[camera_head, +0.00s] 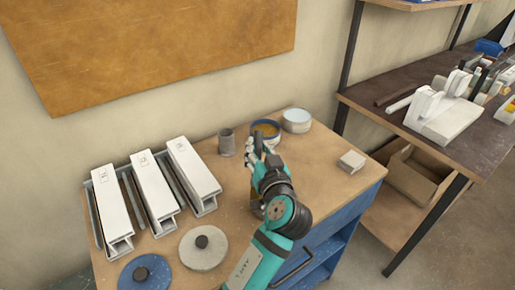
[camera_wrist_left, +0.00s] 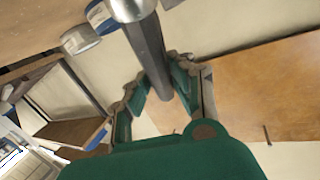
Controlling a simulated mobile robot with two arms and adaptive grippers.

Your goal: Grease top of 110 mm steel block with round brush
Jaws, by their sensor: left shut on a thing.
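My left gripper (camera_head: 262,155) is over the back middle of the bench, close to the tins. In the left wrist view, the gripper (camera_wrist_left: 160,92) is shut around the dark grey round handle of the brush (camera_wrist_left: 148,50). A silvery round part (camera_wrist_left: 130,8) is at the handle's far end, cut by the picture edge; the bristles are hidden. An open tin with amber content (camera_head: 266,127) stands just behind the gripper. Three long pale blocks (camera_head: 111,208) (camera_head: 155,190) (camera_head: 193,172) lie side by side at the left; their labels are too small to read. My right gripper is out of view.
A pale blue-white tin (camera_head: 296,120) and a grey cup (camera_head: 226,142) flank the amber tin. A grey disc (camera_head: 203,248) and a blue disc (camera_head: 144,274), both with dark knobs, lie at the front. A small pale block (camera_head: 351,161) lies right, with free bench around it.

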